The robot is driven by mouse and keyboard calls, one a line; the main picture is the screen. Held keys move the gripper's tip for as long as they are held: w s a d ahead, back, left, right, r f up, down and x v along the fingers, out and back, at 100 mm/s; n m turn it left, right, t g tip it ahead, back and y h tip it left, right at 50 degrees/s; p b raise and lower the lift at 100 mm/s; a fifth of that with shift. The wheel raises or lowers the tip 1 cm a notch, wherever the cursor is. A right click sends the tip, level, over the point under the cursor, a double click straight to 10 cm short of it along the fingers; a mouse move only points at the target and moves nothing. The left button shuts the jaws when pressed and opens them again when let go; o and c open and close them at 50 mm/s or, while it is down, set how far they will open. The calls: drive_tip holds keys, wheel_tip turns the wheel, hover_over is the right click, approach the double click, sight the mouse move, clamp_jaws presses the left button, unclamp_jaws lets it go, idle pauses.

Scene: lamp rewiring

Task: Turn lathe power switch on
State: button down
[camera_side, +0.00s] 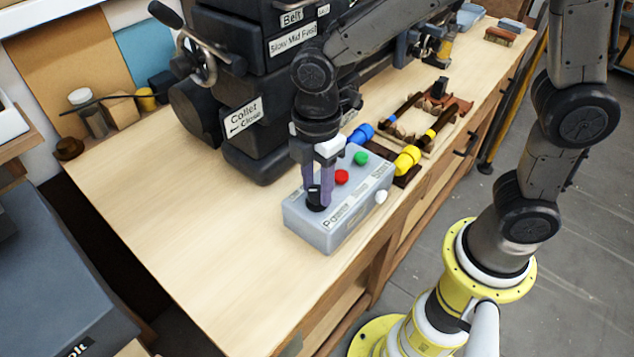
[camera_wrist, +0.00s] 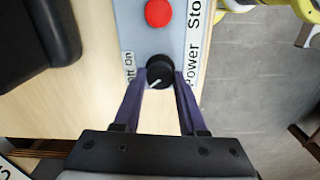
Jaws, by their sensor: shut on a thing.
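The grey control box (camera_side: 318,237) sits on the bench near its front edge. Its black power knob (camera_side: 316,197) is at the near left end of the top, beside the "Power" label. My gripper (camera_side: 318,190) points down over the box and is shut on this knob. In the wrist view the purple fingers of my gripper (camera_wrist: 160,82) stand on either side of the black knob (camera_wrist: 160,72). A white pointer line on the knob slants toward its lower left. An "Off On" label (camera_wrist: 129,68) lies beside the knob.
A red button (camera_side: 341,177) and a green button (camera_side: 361,158) are on the same box, with a white knob (camera_side: 381,197) on its side. The dark lathe (camera_side: 250,130) stands behind. Yellow- and blue-handled tools lie to the right.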

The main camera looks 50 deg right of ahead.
drive_tip(key=m, duration=0.8)
drive_tip(key=shift+r+m, duration=0.1)
drive_tip(key=shift+m, duration=0.3)
drive_tip(key=m, duration=0.3)
drive_tip(key=shift+m, duration=2.3)
drive_tip(key=shift+c, duration=2.3)
unclamp_jaws()
